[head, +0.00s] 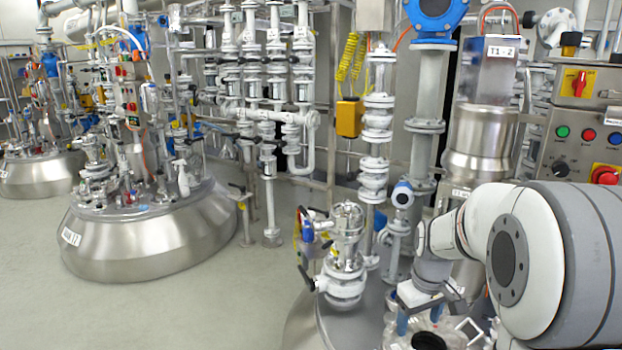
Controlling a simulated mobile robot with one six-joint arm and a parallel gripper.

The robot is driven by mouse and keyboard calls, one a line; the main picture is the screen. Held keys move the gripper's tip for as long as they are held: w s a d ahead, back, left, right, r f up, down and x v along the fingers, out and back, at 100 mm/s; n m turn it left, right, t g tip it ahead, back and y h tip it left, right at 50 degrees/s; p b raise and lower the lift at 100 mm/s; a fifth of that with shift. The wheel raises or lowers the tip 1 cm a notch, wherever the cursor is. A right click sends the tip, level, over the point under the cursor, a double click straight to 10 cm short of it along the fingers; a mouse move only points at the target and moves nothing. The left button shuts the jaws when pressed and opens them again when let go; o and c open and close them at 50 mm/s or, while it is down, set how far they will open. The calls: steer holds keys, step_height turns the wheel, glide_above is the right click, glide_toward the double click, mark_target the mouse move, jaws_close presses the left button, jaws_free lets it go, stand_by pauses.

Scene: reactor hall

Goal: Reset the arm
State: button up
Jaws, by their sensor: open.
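My arm (540,255) comes in from the right edge in the head view, with its large white and grey joint close to the camera. It reaches left and bends down at the wrist. My gripper (419,316) points down at the lower right of the middle, with bluish fingertips set apart. It is open, and I see nothing held between the fingers. It is over or beside a clear, shiny item (455,328) on the near vessel; whether they touch I cannot tell.
The near vessel's steel lid (350,325) carries a white valve assembly (345,255) left of my gripper. A column marked T1-2 (487,75) and a control panel (585,135) stand behind my arm. Another steel vessel (140,245) is left. Grey floor (215,310) between is clear.

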steer(key=s+a+r+m+p, duration=0.1)
steer(key=s+a+r+p, duration=0.3)
steer(key=s+r+p, duration=0.2)
steer(key=s+a+r+m+t+p, duration=0.1)
steer(key=s+a+r+m+p, duration=0.1)
steer(key=s+a+r+p, duration=0.2)
steer(key=s+r+p, duration=0.3)
steer(key=s+r, duration=0.4)
steer(key=r, duration=0.3)
steer(key=shift+s+a+m, duration=0.2)
steer(key=shift+m, duration=0.1)
steer(key=shift+t, duration=0.3)
